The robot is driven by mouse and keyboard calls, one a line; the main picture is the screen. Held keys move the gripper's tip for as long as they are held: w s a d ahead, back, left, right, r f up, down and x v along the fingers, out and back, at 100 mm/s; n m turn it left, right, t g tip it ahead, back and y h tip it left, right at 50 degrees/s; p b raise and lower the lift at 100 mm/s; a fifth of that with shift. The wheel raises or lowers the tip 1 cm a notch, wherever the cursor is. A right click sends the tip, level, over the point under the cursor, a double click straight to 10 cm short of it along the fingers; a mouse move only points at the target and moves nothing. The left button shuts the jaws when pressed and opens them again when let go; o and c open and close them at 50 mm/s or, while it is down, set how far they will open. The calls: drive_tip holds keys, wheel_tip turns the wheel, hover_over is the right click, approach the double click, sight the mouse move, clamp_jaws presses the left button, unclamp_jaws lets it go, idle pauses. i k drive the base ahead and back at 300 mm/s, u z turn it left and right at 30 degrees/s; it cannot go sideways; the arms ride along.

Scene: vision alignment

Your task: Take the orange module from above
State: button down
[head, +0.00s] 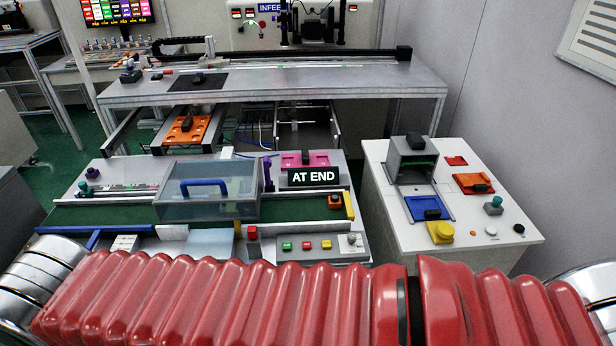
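I cannot tell from the picture alone which one the task means. Nothing covers either from above. My gripper is out of view.
A clear-covered station (210,205) stands left. Red ribbed bellows cross the foreground.

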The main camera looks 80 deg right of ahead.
sight(334, 202)
drive_tip(key=z, duration=3)
